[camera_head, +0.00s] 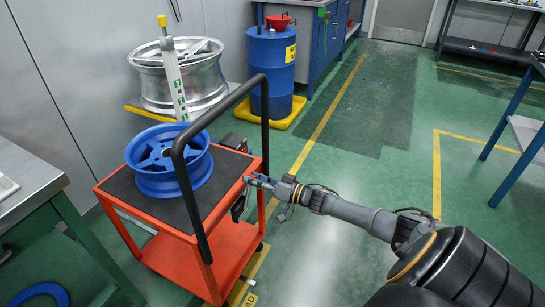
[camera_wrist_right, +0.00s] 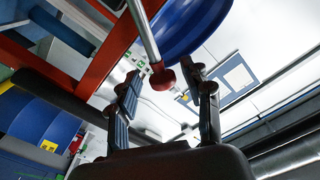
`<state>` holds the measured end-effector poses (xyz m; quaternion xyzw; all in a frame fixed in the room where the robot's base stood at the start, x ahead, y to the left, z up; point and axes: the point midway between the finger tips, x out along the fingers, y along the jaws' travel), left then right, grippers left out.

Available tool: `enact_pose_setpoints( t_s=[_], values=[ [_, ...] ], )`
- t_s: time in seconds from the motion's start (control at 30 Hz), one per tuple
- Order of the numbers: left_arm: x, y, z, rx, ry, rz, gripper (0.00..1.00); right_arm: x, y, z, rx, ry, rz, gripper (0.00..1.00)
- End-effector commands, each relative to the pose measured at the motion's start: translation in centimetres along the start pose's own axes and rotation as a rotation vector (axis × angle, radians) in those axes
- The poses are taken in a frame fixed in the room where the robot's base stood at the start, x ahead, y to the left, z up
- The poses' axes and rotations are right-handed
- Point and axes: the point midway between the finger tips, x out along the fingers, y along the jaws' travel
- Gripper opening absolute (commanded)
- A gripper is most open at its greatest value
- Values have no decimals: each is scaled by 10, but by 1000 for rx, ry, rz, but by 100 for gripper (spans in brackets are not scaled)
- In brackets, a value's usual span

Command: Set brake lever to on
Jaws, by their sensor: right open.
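The brake lever shows in the wrist view as a metal rod (camera_wrist_right: 143,30) with a red knob (camera_wrist_right: 162,79) at its end. The knob sits between the fingertips of my right gripper (camera_wrist_right: 162,80), which is open; I cannot tell whether either finger touches it. In the head view my right gripper (camera_head: 257,181) is at the right side of the orange cart (camera_head: 223,249), below its top edge. The lever is too small there to make out its setting. My left gripper is out of view.
A blue wheel rim (camera_head: 168,160) lies on the cart's dark top, beside the tall black handle (camera_head: 187,193). A blue drum (camera_head: 271,62) and a silver rim (camera_head: 180,78) stand behind. A workbench (camera_head: 25,180) is at the left. The green floor to the right is open.

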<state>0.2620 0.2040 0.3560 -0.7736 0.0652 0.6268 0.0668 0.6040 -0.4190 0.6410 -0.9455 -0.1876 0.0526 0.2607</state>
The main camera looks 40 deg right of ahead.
Motion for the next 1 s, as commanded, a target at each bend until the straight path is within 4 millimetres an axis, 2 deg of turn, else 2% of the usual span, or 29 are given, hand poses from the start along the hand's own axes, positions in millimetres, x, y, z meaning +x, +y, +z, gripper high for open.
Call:
enact_pose_setpoints(
  t_s=[0.1,0.3,0.5,0.67,1.0],
  values=[
    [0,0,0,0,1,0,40,-26,1,1,0,-5,3,49],
    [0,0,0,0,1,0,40,-65,1,1,1,-4,3,49],
    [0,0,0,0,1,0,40,-92,1,0,1,-2,3,49],
    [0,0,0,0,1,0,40,-100,1,0,1,-1,3,49],
    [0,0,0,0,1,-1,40,-101,1,0,1,0,2,49]
  ],
)
